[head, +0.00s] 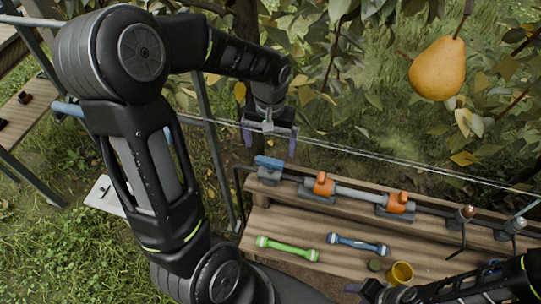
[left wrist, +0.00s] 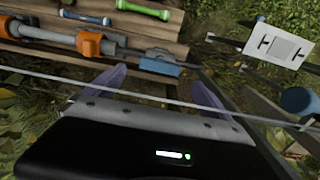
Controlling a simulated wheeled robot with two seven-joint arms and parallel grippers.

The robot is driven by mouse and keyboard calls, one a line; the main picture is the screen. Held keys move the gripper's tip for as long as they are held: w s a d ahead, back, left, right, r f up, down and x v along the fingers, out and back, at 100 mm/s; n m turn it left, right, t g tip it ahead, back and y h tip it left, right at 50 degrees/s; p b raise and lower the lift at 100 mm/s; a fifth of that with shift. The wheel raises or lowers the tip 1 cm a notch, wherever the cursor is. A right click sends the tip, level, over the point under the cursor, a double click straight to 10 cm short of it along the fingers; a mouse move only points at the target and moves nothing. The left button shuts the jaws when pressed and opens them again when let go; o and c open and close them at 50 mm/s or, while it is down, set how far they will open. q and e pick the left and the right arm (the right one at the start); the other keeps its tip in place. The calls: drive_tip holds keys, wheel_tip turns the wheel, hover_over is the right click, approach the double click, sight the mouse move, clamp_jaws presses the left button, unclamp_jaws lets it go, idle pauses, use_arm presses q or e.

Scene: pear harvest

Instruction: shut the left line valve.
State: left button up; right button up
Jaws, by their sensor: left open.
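The left line valve is a grey body (head: 270,175) with a blue lever (head: 268,162), at the left end of a pipe along the wooden bench. The lever looks roughly in line with the pipe. My left gripper (head: 270,140) is open, its purple fingers pointing down, just beyond the valve in the head view. In the left wrist view the blue lever (left wrist: 159,66) shows ahead of and between the fingers (left wrist: 155,88), apart from them. Nothing is between the fingers. My right arm shows at the lower right; I see no right fingers.
Two orange fittings (head: 321,184) (head: 398,202) sit further right on the pipe. A thin wire (head: 350,150) crosses near my left gripper. The bench (head: 305,228) holds a green tool (head: 287,248), a blue tool (head: 358,244) and a yellow cup (head: 400,273). A pear (head: 437,69) hangs upper right.

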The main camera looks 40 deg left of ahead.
sight(270, 161)
use_arm(q)
wheel_tip(270, 161, down, 6)
drive_tip(key=shift+f, duration=0.25)
drive_tip(key=c, duration=1.4)
